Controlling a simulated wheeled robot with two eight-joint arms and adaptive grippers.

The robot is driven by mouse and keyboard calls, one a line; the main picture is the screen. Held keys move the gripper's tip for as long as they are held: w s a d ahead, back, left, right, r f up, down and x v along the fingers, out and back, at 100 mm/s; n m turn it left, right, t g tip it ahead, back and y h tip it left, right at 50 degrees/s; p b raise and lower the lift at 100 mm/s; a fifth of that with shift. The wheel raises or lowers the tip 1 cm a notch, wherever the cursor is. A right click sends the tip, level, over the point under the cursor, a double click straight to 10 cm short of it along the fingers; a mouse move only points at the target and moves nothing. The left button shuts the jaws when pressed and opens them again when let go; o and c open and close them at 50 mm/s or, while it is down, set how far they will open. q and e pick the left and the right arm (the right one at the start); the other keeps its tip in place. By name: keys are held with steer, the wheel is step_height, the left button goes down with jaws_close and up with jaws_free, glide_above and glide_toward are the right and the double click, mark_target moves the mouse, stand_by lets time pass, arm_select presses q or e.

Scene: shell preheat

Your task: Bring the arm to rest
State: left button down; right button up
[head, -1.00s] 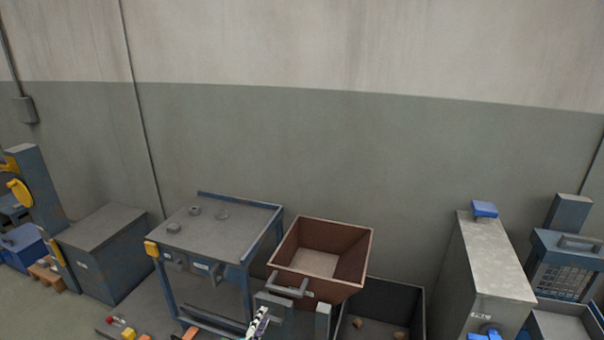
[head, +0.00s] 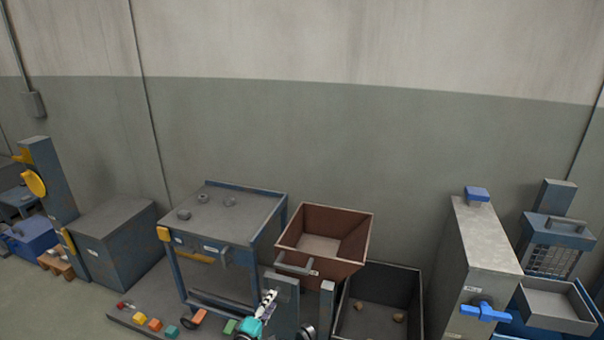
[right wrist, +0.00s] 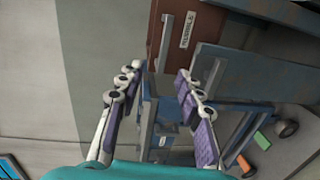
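My right gripper (head: 268,302) shows at the bottom middle of the head view, in front of the brown hopper (head: 323,236) and its grey handle. In the right wrist view its two purple-padded fingers (right wrist: 158,92) are wide apart with nothing between them. Beyond the fingers, the brown hopper (right wrist: 172,38) with its label and a grey handle (right wrist: 164,42) appear, apart from the pads as far as I can tell. My left gripper is in neither view now.
A blue-framed table (head: 240,203) with small round parts stands left of the hopper. A dark open bin (head: 415,300) holds brown lumps at right. A tall grey cabinet (head: 483,240) has a blue handle (head: 485,312). Coloured blocks (head: 155,325) lie low at left.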

steer(key=s+d+r+m+g+y, duration=0.1)
steer(key=s+d+r+m+g, duration=0.2)
steer(key=d+r, duration=0.6)
steer(key=s+d+r+m+g, duration=0.35)
steer(key=d+r, duration=0.25)
steer(key=d, duration=0.6)
steer(key=s+d+m+g+y, duration=0.1)
steer(key=s+d+m+y, duration=0.1)
steer(key=s, duration=1.1)
steer(key=s+d+r+m+g+y, duration=0.1)
steer(key=s+d+m+y, duration=0.2)
steer(key=s, duration=1)
steer(key=shift+d+m, duration=0.95)
steer(key=shift+d, duration=0.1)
steer(key=shift+s, duration=0.1)
